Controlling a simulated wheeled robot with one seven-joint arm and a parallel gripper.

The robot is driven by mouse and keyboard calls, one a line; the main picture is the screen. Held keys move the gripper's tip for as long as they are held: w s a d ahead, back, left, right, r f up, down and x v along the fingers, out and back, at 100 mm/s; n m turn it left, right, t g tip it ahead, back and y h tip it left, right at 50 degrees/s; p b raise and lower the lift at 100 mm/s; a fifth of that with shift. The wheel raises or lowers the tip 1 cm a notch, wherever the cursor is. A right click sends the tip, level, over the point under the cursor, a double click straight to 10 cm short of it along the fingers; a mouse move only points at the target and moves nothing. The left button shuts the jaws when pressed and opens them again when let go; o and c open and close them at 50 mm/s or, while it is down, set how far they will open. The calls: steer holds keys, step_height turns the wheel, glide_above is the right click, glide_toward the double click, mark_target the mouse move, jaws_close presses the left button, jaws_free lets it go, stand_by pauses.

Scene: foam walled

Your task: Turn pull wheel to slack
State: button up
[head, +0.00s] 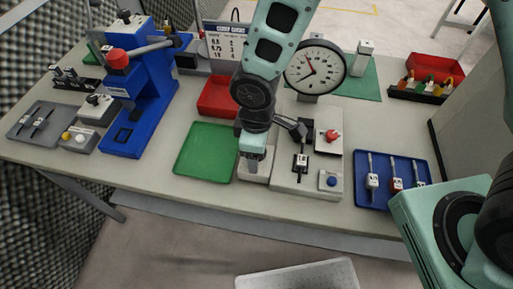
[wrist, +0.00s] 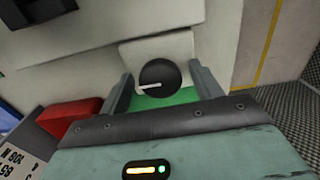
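A round black wheel with a white pointer line (wrist: 159,76) shows in the wrist view on a pale block (wrist: 180,47); I take it for the pull wheel. Its pointer points left in that view. No slack mark is readable. My gripper (wrist: 163,92) is open, with one finger on each side of the wheel and visible gaps between. In the head view my gripper (head: 252,163) points down at the front of the bench, over a pale box (head: 258,175), and hides the wheel.
A dial gauge (head: 315,69), a red knob (head: 332,135), a black lever (head: 300,161) and a blue button (head: 331,181) are close on the right. A green tray (head: 204,151) lies left, a blue tray (head: 364,192) with tools right. A blue press (head: 140,85) stands further left.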

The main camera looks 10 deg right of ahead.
step_height(320, 180, up, 17)
steer(key=shift+r, duration=0.2)
stand_by(0.5)
stand_by(0.3)
steer(key=s+d+m, duration=0.6)
steer(key=s+d, duration=0.2)
steer(key=s, duration=0.3)
steer(key=shift+s+d+r+y, duration=0.2)
steer(key=shift+d+r+y, duration=0.1)
steer(key=shift+r, duration=0.1)
